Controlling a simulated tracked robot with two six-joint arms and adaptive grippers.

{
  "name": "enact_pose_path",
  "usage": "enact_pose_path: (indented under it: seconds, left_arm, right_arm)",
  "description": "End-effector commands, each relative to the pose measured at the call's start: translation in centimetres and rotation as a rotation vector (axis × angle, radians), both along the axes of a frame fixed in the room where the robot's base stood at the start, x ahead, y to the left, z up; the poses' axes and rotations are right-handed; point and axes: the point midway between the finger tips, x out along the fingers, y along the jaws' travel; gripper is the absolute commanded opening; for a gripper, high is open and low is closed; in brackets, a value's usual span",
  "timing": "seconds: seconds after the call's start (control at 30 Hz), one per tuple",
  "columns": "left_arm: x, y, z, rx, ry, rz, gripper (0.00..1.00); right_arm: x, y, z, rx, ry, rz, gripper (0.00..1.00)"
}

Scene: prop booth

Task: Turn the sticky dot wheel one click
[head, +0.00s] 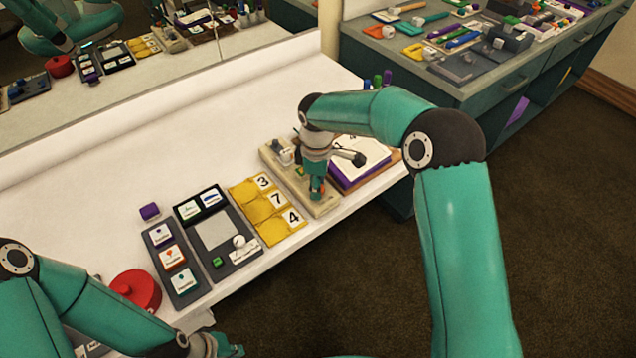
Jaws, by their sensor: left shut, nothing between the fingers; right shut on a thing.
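My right gripper (317,196) points down over the front half of a beige board (327,207) on the white counter. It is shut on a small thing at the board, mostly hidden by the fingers. A grey metal fitting (285,155) stands on the back half of the board. I cannot clearly make out the sticky dot wheel; it may be the part under my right gripper. My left gripper (228,348) is low at the counter's front edge, shut and empty, away from the board.
Left of the board lie yellow number plates (262,208), a dark tray (222,262), a grey card strip (158,228) and a red round object (137,288). A cluttered side bench (450,70) stands behind right. The counter's back is clear.

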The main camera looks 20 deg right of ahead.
Motion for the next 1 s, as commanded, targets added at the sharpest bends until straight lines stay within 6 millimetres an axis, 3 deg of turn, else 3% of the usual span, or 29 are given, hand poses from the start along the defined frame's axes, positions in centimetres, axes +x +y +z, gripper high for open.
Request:
enact_pose_path:
  seconds: [0.57, 0.6, 0.7, 0.73, 1.0]
  left_arm:
    - [0.00, 0.00, 0.09, 0.000, 0.000, 0.000, 0.00]
    - [0.00, 0.00, 0.09, 0.000, 0.000, 0.000, 0.00]
    - [0.00, 0.00, 0.09, 0.000, 0.000, 0.000, 0.00]
    - [0.00, 0.00, 0.09, 0.000, 0.000, 0.000, 0.00]
    - [0.01, 0.01, 0.07, 0.000, 0.000, 0.000, 0.00]
  right_arm:
    - [0.37, -0.13, 0.33, 0.000, -0.013, 0.036, 0.00]
    - [0.37, -0.14, 0.33, 0.001, -0.014, 0.036, 0.40]
    - [0.32, -0.13, 0.30, 0.000, -0.013, 0.035, 0.56]
    - [0.29, -0.11, 0.27, 0.000, -0.011, 0.036, 0.60]
    - [0.13, -0.07, 0.14, 0.000, -0.005, 0.036, 0.60]
